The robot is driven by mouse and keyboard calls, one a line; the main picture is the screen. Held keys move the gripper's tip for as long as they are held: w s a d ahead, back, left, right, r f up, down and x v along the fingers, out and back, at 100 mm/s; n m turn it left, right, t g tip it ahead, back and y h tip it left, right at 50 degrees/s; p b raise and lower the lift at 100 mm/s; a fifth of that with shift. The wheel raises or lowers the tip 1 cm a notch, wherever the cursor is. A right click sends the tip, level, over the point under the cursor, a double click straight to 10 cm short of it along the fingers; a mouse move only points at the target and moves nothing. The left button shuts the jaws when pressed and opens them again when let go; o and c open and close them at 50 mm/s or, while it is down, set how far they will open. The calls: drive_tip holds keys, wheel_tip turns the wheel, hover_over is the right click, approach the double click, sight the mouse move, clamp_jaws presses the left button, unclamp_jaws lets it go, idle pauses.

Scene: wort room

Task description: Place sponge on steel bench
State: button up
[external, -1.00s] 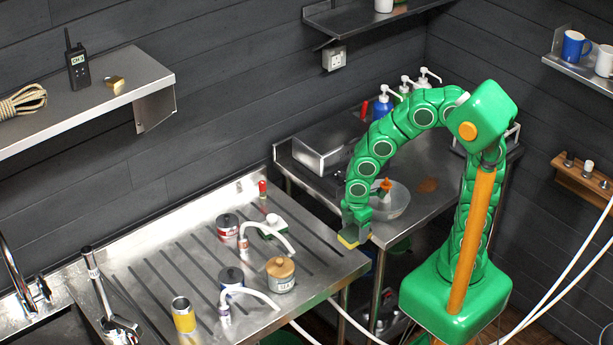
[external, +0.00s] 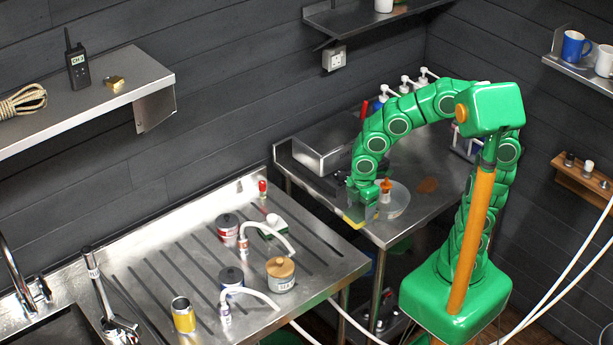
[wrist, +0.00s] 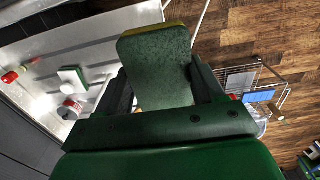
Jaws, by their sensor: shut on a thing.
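A sponge (external: 354,222), green with a yellow layer, hangs from my gripper (external: 361,207). In the wrist view the sponge (wrist: 155,62) stands between the two dark fingers (wrist: 160,88), which are shut on it. In the external view its yellow lower edge shows near the front left edge of the steel bench (external: 415,206). I cannot tell whether it touches the bench top. My gripper hides part of the sponge in the external view.
On the bench, a clear bowl (external: 398,202) with an orange-topped bottle (external: 385,190) stands right beside my gripper. A steel tray (external: 318,158) is behind it. The drainboard (external: 330,262) to the left holds several cans and bottles. The bench's right front is clear.

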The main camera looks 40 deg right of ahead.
wheel_tip(320, 180, up, 3)
drive_tip(key=shift+w, duration=0.1)
drive_tip(key=shift+w+d+r, duration=0.15)
drive_tip(key=shift+w+r, duration=0.05)
drive_tip(key=w+d, duration=0.8)
drive_tip(key=d, duration=0.3)
drive_tip(key=w+d, duration=0.7)
drive_tip(key=d, duration=0.3)
drive_tip(key=s+d, duration=0.3)
drive_tip(key=d, duration=2.8)
hover_over(425, 149)
drive_tip(key=shift+g, duration=0.3)
wheel_tip(425, 149, down, 14)
drive_tip(key=shift+a+f, duration=0.1)
drive_tip(key=shift+f, duration=0.1)
drive_tip(key=shift+w+d+f, duration=0.2)
drive_tip(key=shift+f, duration=0.35)
wheel_tip(425, 149, down, 3)
drive_tip(key=shift+r, duration=0.1)
